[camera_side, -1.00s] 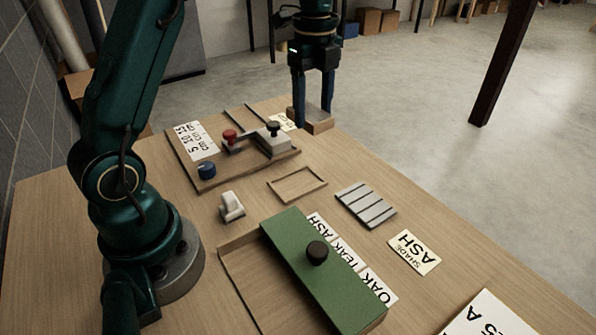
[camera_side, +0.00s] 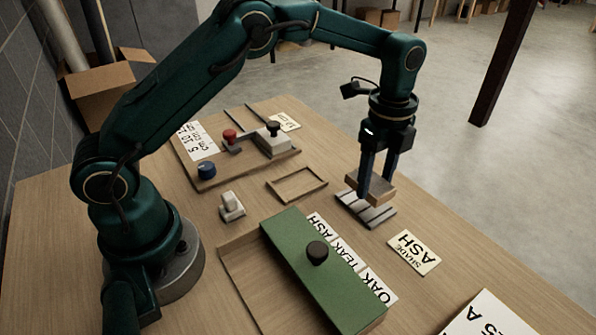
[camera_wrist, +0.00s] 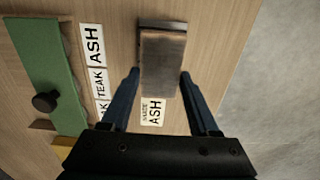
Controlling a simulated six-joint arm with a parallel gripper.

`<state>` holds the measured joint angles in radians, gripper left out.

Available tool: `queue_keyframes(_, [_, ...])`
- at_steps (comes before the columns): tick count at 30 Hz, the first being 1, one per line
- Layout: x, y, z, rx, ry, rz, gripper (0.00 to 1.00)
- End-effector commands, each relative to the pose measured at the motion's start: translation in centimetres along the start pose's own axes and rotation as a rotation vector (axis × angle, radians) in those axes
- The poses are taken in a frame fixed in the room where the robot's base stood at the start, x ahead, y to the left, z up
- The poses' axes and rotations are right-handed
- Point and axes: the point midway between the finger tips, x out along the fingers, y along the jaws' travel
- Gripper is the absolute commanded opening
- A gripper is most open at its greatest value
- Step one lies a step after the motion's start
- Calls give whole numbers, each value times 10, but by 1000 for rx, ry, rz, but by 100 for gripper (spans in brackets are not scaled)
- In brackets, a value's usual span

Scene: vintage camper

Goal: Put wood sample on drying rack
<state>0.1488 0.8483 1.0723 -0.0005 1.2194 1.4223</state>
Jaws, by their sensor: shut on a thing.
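The wood sample (camera_side: 378,188) is a small flat brown block. My gripper (camera_side: 375,190) is shut on it and holds it over the drying rack (camera_side: 354,212), a grey slatted plate on the table. The side view does not settle whether the block touches the slats. In the wrist view the wood sample (camera_wrist: 163,62) lies between the fingers of my gripper (camera_wrist: 160,78) and hides most of the rack; a dark strip of the rack (camera_wrist: 163,25) shows beyond it.
A green sliding cover (camera_side: 300,250) with a black knob stands nearer the camera. An ASH shade card (camera_side: 413,252) lies right of the rack. An empty wooden frame (camera_side: 297,170), a white switch (camera_side: 231,207) and a control board (camera_side: 207,176) are to the left.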

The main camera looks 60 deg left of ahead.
Motion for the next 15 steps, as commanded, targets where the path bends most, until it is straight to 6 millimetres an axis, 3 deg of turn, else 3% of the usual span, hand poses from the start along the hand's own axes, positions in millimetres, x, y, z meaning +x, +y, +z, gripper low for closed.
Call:
queue_keyframes(6, [29, 1, 0, 0, 0, 2, 6])
queue_keyframes(15, [32, 0, 1, 0, 1, -1, 6])
